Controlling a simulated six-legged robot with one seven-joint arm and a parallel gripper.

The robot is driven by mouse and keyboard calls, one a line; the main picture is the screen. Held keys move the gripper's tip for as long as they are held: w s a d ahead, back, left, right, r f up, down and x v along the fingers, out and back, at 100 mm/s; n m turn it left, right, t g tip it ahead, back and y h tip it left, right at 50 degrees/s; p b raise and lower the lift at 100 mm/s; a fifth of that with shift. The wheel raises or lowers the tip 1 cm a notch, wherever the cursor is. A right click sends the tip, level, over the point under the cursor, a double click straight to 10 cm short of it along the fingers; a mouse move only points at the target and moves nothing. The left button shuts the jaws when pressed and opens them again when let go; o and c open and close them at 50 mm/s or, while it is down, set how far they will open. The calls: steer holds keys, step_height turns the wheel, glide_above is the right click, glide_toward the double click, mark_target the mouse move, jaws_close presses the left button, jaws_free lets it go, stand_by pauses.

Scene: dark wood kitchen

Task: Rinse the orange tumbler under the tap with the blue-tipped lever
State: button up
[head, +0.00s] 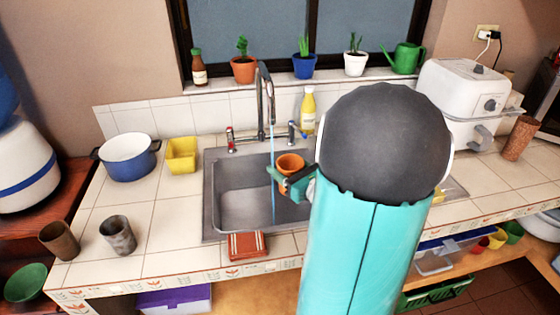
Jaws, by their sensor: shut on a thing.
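My gripper (287,184), with teal fingers, is shut on the orange tumbler (291,161) and holds it over the right part of the metal sink (236,206). The tumbler looks upright, its open top facing up. The tall metal tap (263,88) stands behind the sink. A thin bluish stream of water (272,145) falls from its spout into the basin. In this view the stream passes at the tumbler's left edge; I cannot tell whether it touches the tumbler. The blue-tipped lever (292,131) is right of the tap, the red-tipped lever (230,137) left. My arm hides the sink's right side.
A blue pot (128,160), yellow container (182,154) and two cups, brown (60,240) and grey (118,235), stand left of the sink. A red-brown sponge or cloth (246,246) lies at its front edge. A yellow bottle (307,111) stands behind. Plants line the sill.

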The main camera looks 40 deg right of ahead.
steer(key=s+a+r, duration=0.2)
steer(key=s+r, duration=0.2)
steer(key=shift+a, duration=0.4)
steer(key=shift+s, duration=0.1)
stand_by(0.8)
